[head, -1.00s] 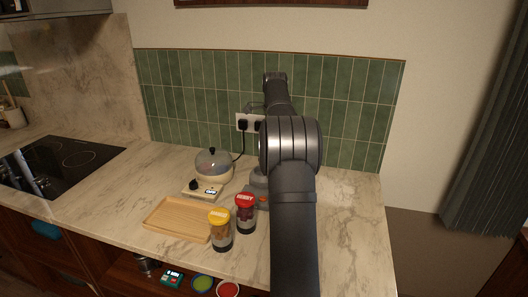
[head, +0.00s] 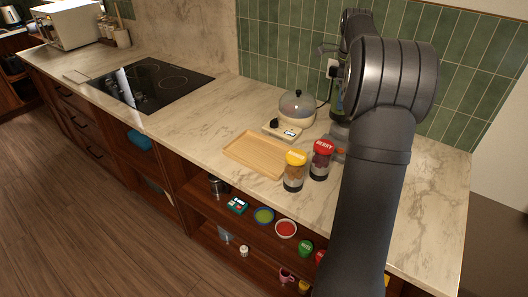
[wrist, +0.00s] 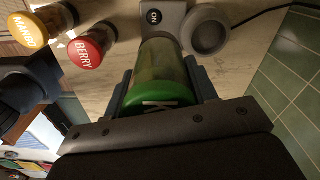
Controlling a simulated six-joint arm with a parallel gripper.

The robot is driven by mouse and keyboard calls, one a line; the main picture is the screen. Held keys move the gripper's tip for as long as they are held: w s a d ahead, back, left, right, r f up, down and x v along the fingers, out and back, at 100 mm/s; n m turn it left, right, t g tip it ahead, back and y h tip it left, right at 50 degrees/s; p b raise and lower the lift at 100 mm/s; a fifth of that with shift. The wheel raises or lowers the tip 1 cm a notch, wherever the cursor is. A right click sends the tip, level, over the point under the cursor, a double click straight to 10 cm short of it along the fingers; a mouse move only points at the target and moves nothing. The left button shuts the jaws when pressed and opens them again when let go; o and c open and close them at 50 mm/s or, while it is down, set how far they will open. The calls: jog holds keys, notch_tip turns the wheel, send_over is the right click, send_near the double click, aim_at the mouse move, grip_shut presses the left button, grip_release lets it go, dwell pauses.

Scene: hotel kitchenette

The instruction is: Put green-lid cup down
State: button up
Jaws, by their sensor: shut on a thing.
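The green-lid cup (wrist: 160,75) is in the wrist view, its green lid (wrist: 155,104) toward me and its clear body pointing away. My gripper (wrist: 162,85) is shut on it, with a dark finger on each side. The cup's far end meets or overlaps a grey blender base (wrist: 163,17) marked ON; I cannot tell whether it touches. In the head view, a little of the cup shows behind my arm above the grey base (head: 338,133); my gripper is hidden there.
A yellow-lid mango cup (head: 294,171) and a red-lid berry cup (head: 321,160) stand close by on the counter. A wooden tray (head: 245,152) is empty. A domed cooker (head: 297,108) stands behind. Bare counter lies to the left, before the hob (head: 150,84).

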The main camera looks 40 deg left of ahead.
jog(key=s+a+f, duration=0.3)
jog(key=s+a, duration=0.9)
jog(key=s, duration=0.3)
send_over(276, 161)
notch_tip(276, 161, down, 6)
jog(key=shift+a+f, duration=0.1)
jog(key=shift+f, duration=2)
jog(key=shift+f, duration=0.15)
jog(key=o, duration=1.3)
notch_tip(276, 161, up, 12)
jog(key=shift+r, duration=0.15)
